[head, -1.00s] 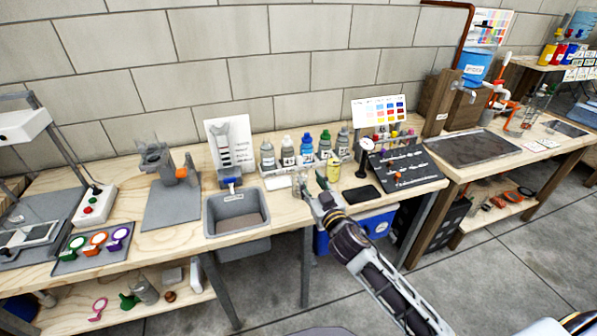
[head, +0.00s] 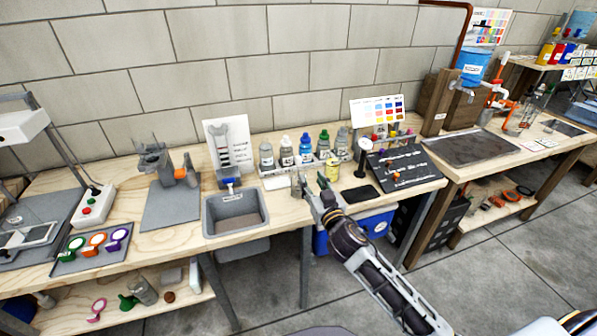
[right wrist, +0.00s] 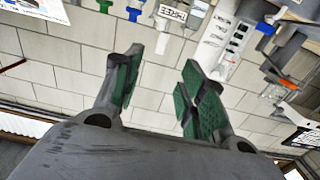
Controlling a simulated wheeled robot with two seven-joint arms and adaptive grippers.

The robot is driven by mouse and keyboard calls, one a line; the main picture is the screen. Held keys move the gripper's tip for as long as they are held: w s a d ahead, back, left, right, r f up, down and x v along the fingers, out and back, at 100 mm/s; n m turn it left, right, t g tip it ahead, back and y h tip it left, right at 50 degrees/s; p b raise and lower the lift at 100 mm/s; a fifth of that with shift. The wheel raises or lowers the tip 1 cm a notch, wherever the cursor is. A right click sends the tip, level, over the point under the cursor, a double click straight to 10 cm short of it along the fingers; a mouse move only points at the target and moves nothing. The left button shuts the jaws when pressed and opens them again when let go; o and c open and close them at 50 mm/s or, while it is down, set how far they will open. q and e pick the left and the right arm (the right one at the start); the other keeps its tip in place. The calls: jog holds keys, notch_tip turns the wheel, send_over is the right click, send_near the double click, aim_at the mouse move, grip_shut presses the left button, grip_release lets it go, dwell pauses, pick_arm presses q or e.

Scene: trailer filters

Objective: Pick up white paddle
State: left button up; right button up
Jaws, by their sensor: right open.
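My right gripper (head: 312,184) is over the front edge of the workbench, in front of the bottles, left of and nearer than that piece. It is open and looks empty. In the right wrist view its green-padded fingers (right wrist: 160,70) stand apart with only the block wall between them. My left gripper is not in view.
A tray (head: 66,262) of green, orange and purple paddles lies at the left. A grey sink (head: 211,232), a row of bottles (head: 306,150), a yellow bottle (head: 333,168) and a dark sloped board (head: 404,172) line the workbench (head: 150,245). A pink paddle (head: 97,310) lies on the lower shelf.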

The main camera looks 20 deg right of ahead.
aim_at(300, 160)
jog(key=w, duration=0.7)
jog(key=shift+w+a+p, duration=0.1)
jog(key=shift+w+p, duration=0.2)
jog(key=shift+w, duration=0.05)
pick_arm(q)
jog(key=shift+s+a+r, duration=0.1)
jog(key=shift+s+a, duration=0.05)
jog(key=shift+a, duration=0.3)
pick_arm(e)
jog(key=shift+w, duration=0.2)
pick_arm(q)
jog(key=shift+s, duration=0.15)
